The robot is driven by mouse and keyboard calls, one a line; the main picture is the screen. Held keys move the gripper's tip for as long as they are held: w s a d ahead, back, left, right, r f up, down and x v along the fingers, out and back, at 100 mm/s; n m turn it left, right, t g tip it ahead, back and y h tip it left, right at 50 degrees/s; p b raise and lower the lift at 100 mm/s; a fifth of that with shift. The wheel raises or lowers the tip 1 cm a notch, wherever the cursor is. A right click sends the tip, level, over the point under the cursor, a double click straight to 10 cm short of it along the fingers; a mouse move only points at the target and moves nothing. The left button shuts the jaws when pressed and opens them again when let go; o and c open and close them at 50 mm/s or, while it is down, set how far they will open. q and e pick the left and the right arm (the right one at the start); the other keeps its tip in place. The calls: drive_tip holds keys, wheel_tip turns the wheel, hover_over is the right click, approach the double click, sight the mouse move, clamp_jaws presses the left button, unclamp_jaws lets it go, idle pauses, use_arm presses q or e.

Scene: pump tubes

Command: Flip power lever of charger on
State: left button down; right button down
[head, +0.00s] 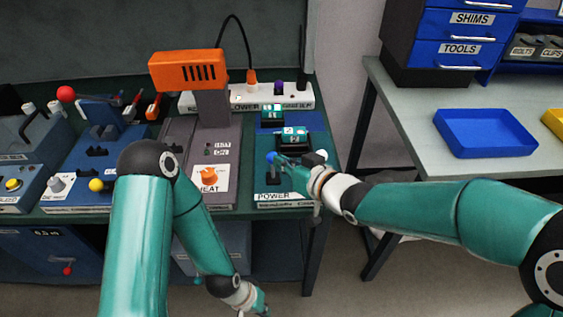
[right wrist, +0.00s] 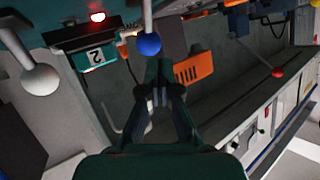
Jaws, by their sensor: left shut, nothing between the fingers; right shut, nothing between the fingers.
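The charger (head: 262,187) is the blue and teal unit at the right end of the green bench, with a POWER label on its front. Its lever has a blue ball knob (head: 270,157), standing above the label. My right gripper (head: 284,163) is shut and empty, just right of the knob. In the right wrist view the blue knob (right wrist: 149,44) on its grey stem lies just beyond my shut fingertips (right wrist: 160,82); I cannot tell whether they touch. My left gripper (head: 262,309) is shut and empty, low at the bottom edge, away from the charger.
Batteries numbered 2 (head: 294,134) sit in the charger behind the lever. A heat unit with an orange top (head: 188,70) stands to its left. A white power strip (head: 243,97) lies behind. A grey table with a blue tray (head: 485,133) is at the right.

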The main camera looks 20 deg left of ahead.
drive_tip(key=shift+s+d+r+p, duration=0.15)
drive_tip(key=shift+d+r+p, duration=0.15)
drive_tip(key=shift+r+p, duration=0.1)
drive_tip(key=s+d+r+p, duration=0.3)
drive_tip(key=s+d+r, duration=0.2)
drive_tip(key=d+r, duration=0.2)
drive_tip(key=shift+d, duration=1.2)
drive_tip(key=shift+s, duration=0.1)
